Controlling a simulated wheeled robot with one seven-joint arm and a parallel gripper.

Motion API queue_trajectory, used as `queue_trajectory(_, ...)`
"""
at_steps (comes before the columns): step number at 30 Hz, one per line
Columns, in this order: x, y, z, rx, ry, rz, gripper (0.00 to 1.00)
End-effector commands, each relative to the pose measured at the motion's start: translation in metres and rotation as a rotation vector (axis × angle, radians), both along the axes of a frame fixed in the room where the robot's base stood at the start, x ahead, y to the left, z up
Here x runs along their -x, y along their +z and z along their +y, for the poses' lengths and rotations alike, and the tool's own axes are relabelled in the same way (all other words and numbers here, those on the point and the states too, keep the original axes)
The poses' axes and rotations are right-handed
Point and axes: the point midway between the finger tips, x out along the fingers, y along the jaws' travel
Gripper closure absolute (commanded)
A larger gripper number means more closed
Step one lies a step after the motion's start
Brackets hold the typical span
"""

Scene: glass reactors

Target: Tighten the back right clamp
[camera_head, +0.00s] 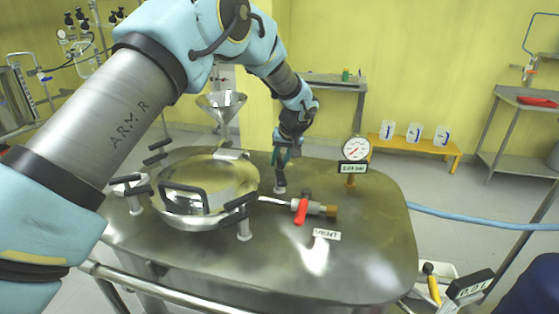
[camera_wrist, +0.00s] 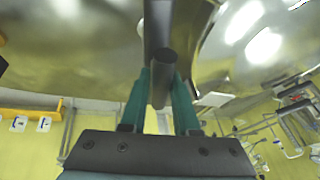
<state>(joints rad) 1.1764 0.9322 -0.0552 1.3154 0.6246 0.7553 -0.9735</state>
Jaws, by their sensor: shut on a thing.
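The steel reactor top (camera_head: 370,240) carries a round polished lid (camera_head: 225,170) with black-handled clamps around its edge. The back right clamp (camera_head: 280,185) stands upright by the lid's right side, mostly under my gripper (camera_head: 284,156). My gripper points down, its teal fingers shut on this clamp's handle. In the wrist view the clamp's dark bar (camera_wrist: 158,30) runs between the fingers of my gripper (camera_wrist: 162,82). How firmly the clamp is seated is hidden. The front right clamp (camera_head: 240,206) shows a dark handle at the lid's front right.
A vent valve (camera_head: 315,208) with a red lever lies right of the lid. A pressure gauge (camera_head: 355,150) stands behind it. My arm crosses the left and top of the head view. The reactor top's right end is clear.

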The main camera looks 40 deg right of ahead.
Motion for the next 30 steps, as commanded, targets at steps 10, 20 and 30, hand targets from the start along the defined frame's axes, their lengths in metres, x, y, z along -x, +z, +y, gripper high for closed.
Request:
queue_trajectory(10,-0.0005,0.0002,0.0006,-0.001,0.001,-0.001,1.00)
queue_trajectory(20,-0.0008,0.0003,0.0008,-0.003,0.001,-0.001,1.00)
queue_trajectory(30,-0.0009,0.0003,0.0010,-0.003,0.000,-0.001,1.00)
